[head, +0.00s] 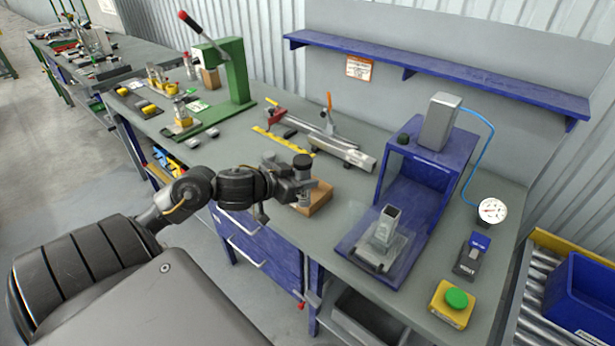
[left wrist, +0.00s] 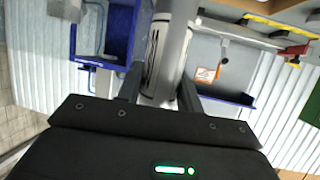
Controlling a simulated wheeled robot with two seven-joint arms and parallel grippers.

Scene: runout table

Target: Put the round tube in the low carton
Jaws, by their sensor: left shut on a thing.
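My left gripper (head: 297,182) is shut on the round tube (head: 302,163), a short upright grey cylinder with a dark top. In the left wrist view the grey tube (left wrist: 168,62) stands between the two dark fingers (left wrist: 160,92). The low carton (head: 321,198) is a small brown box on the bench near its front edge. The tube and gripper are over the carton's left part and hide some of it. I cannot tell whether the tube's lower end touches the carton. My right gripper is not in view.
A blue press frame (head: 432,185) stands right of the carton, with a grey fixture (head: 386,233) in front. A metal clamp rail (head: 343,153) and a yellow ruler (head: 283,141) lie behind. A green lever press (head: 236,75) stands at the left.

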